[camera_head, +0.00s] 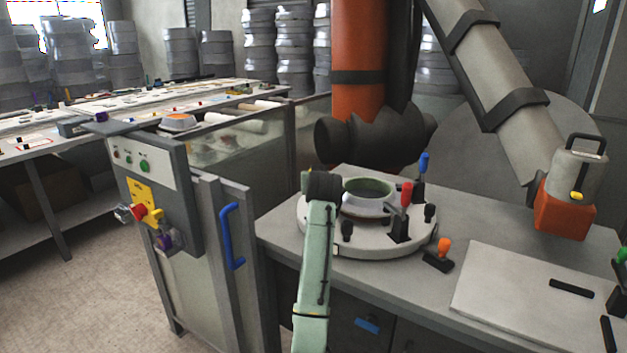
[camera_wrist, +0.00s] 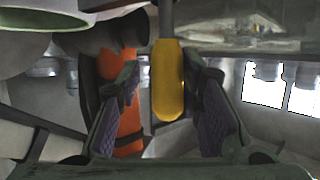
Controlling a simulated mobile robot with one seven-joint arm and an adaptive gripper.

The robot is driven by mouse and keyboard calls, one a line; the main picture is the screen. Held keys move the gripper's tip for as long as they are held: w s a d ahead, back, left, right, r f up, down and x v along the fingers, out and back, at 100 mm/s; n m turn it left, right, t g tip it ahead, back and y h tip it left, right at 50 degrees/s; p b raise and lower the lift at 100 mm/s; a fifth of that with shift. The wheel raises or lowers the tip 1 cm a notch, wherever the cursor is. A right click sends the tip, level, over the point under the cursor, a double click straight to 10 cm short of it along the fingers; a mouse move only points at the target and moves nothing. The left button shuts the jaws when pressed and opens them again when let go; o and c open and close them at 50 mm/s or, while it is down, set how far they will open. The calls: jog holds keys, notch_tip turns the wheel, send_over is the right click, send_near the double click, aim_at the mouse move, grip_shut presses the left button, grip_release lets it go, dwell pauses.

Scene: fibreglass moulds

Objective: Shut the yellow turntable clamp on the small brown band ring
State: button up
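The yellow clamp handle (camera_wrist: 168,85) hangs between the two fingers of my gripper (camera_wrist: 160,78) in the wrist view. The purple-padded fingers stand apart, with a visible gap on the handle's left side; on its right the finger is close and contact is unclear. In the head view the round turntable (camera_head: 375,241) stands on the bench, with a pale ring-shaped piece (camera_head: 368,206), greenish inside, at its centre. My arm covers the turntable's left side there, hiding the yellow clamp and my fingers. No distinctly brown ring can be made out.
An orange-handled clamp (camera_head: 444,246) is on the bench (camera_head: 290,232) in front. A pale board (camera_head: 520,290) lies at right. A grey control cabinet (camera_head: 180,200) stands at left.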

jog(key=shift+o, duration=0.7)
jog(key=shift+a, duration=0.15)
jog(key=shift+s, duration=0.1)
jog(key=v, duration=1.2)
